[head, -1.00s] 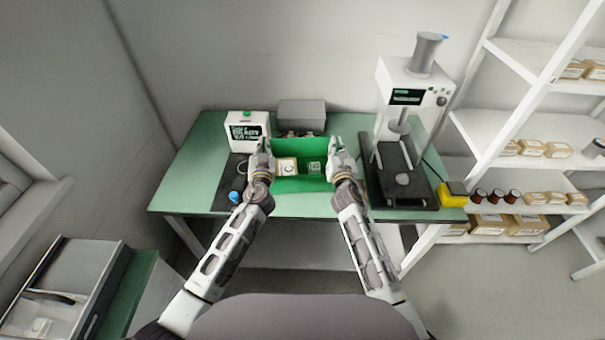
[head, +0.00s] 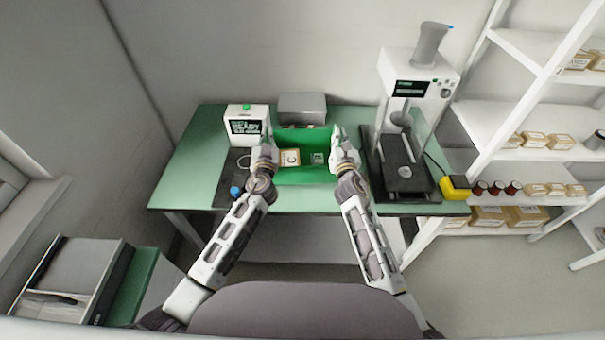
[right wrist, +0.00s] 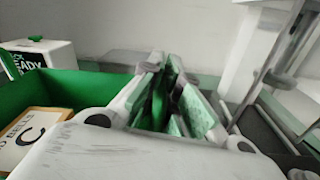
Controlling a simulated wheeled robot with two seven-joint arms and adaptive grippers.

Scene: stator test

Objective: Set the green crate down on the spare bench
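The green crate (head: 306,176) is between my two grippers over the green-topped bench (head: 185,178). A cream box with a C on its label (head: 290,158) and a smaller green-and-white item (head: 317,159) are in it. My left gripper (head: 268,142) is at the crate's left side; its fingertips are too small to read. My right gripper (head: 340,138) is at the right side. In the right wrist view its fingers (right wrist: 175,95) straddle the crate's green wall, closed on it. Whether the crate's base touches the bench is unclear. Another green top (head: 140,285) shows at lower left.
A white tester with a screen (head: 246,125) stands left of the crate, a grey box (head: 302,108) behind it. A tall white machine (head: 408,90) stands at right near a yellow device (head: 455,188). Shelves (head: 490,125) line the right. A grey-and-black unit (head: 70,278) sits lower left.

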